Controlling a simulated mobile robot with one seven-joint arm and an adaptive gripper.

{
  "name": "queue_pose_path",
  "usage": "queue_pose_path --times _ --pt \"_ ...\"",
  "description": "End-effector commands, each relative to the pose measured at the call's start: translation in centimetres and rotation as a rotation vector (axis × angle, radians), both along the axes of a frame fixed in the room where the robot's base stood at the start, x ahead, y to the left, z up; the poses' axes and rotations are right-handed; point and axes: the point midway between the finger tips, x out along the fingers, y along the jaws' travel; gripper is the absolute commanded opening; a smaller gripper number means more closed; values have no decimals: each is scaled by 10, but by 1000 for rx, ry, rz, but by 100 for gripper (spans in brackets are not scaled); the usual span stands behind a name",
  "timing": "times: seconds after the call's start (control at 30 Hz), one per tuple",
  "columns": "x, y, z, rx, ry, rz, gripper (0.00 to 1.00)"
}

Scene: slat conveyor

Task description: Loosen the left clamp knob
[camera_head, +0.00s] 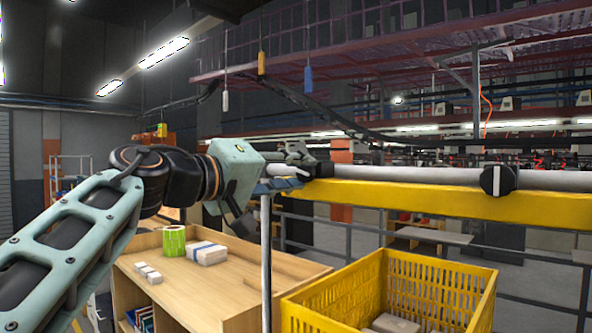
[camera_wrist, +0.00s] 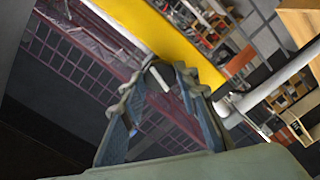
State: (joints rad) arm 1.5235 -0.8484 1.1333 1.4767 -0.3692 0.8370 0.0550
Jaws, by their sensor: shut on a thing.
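The left clamp knob (camera_head: 322,169) is black and sits at the left end of a grey rail (camera_head: 410,174) above a yellow beam (camera_head: 440,200). My gripper (camera_head: 302,164) is at this knob, reaching in from the left, and is shut on it. In the wrist view, the notched blue-grey fingers of my gripper (camera_wrist: 165,72) converge close to the yellow beam (camera_wrist: 165,35). A small white mark shows between them; most of the knob is hidden there. The right clamp knob (camera_head: 497,180), black with an upright white stripe, sits farther along the rail, apart from my gripper.
A yellow crate (camera_head: 335,291) stands below the beam. A wooden bench (camera_head: 225,283) at lower left bears a green roll (camera_head: 174,241), a strapped white package (camera_head: 206,253) and small white blocks (camera_head: 147,272). Coloured pendants (camera_head: 308,79) hang above my arm.

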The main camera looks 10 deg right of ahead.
Motion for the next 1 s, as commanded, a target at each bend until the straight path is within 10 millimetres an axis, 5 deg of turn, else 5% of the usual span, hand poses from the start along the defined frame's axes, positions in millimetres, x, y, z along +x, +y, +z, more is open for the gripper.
queue_pose_path --times 0.4,1.0 --pt "0 0 -1 -138 195 -1 4" --pt "0 0 -1 -171 238 -1 4"
